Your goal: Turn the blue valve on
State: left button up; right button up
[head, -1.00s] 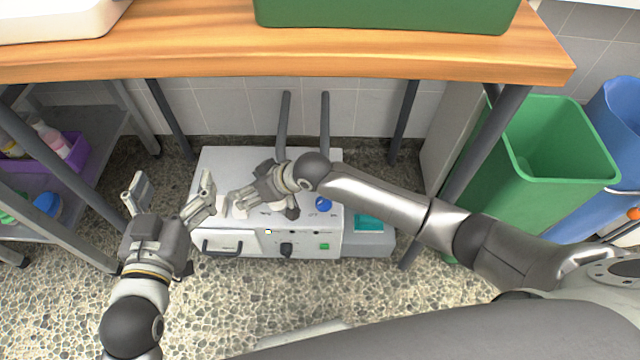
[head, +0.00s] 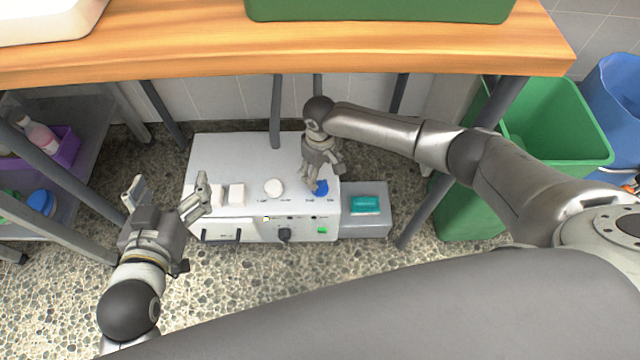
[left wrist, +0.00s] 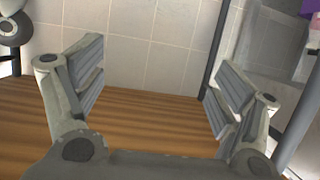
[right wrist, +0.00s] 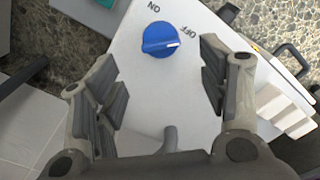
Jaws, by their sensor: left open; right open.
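The blue valve (head: 321,187) is a round knob on top of the white machine (head: 235,160). In the right wrist view the blue valve (right wrist: 160,40) has a white mark pointing towards the OFF label; the ON label is on its other side. My right gripper (head: 317,184) is open just above the valve, pointing down, and partly hides it in the head view. In the right wrist view the valve lies between and beyond the spread fingers, and I see no contact. My left gripper (head: 168,190) is open and empty left of the machine.
A grey box with a teal top (head: 364,205) adjoins on the right. The wooden table (head: 300,50) overhangs behind. A green bin (head: 550,130) stands right.

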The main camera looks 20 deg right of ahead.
aim_at(320, 185)
notch_tip(320, 185, down, 4)
jog(key=shift+f+b, duration=0.1)
jog(key=shift+b, duration=0.75)
notch_tip(320, 185, down, 3)
jog(key=shift+a+b, duration=0.1)
jog(key=shift+b, duration=0.65)
pick_arm(q)
notch_tip(320, 185, up, 16)
jog(key=d+t+h, duration=0.2)
jog(key=t+h, duration=0.1)
jog(key=t, duration=0.6)
jog(key=shift+s+f+t, duration=0.25)
jog(key=shift+s+t, duration=0.05)
jog(key=shift+t, duration=0.1)
pick_arm(e)
jog(key=shift+f, duration=0.25)
